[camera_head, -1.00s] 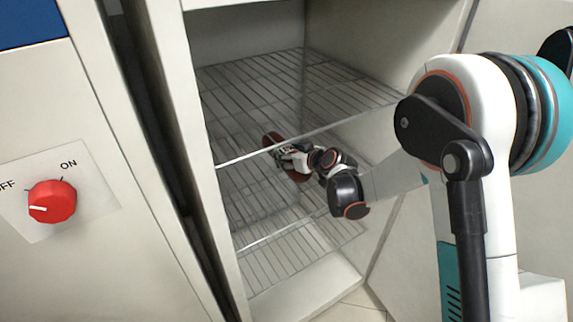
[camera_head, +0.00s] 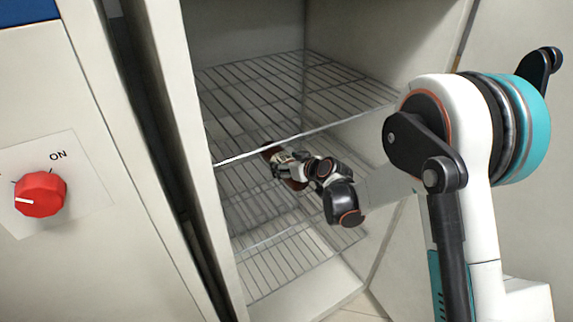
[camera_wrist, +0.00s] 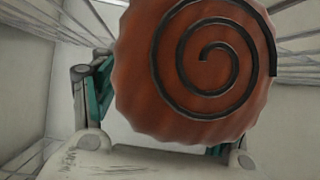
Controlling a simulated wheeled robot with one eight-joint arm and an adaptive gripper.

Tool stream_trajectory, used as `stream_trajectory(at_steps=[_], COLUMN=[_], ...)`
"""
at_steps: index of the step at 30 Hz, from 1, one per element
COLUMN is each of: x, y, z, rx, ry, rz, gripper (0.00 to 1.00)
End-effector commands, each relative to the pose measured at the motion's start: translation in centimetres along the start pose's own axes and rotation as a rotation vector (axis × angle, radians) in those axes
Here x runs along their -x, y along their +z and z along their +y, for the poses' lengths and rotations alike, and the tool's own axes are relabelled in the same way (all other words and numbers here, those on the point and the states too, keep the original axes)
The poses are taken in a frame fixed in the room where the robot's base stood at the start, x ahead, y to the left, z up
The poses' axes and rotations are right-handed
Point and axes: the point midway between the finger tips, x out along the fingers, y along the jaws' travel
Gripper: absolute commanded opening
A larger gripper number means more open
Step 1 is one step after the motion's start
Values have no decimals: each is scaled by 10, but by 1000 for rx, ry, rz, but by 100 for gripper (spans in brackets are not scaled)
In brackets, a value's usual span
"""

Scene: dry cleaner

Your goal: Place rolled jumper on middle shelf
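The rolled jumper is a reddish-brown roll with a dark spiral on its end, large in the wrist view (camera_wrist: 160,100). In the head view only a small part of the jumper (camera_head: 270,149) shows at my gripper (camera_head: 281,165). My gripper's fingers stand on both sides of the roll and appear shut on it. The gripper is inside the cabinet, below the top wire shelf (camera_head: 310,90) and above the middle wire shelf (camera_head: 237,190). I cannot tell whether the roll touches the middle shelf.
The bottom wire shelf (camera_head: 275,270) looks empty. The cabinet's left wall edge (camera_head: 195,130) and right wall (camera_head: 415,45) bound the opening. The top shelf's front bar (camera_head: 300,135) runs close by the gripper. A red knob (camera_head: 40,195) is on the panel at left.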

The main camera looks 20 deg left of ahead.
Motion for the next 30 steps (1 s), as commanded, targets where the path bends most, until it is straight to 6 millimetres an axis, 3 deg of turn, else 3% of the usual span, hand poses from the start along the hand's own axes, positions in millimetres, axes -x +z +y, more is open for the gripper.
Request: stream_trajectory(at_steps=[13, 30], x=[3, 106], y=[-4, -4], z=[0, 1], rx=[0, -1], ry=[0, 1], rz=[0, -1], gripper=[76, 76])
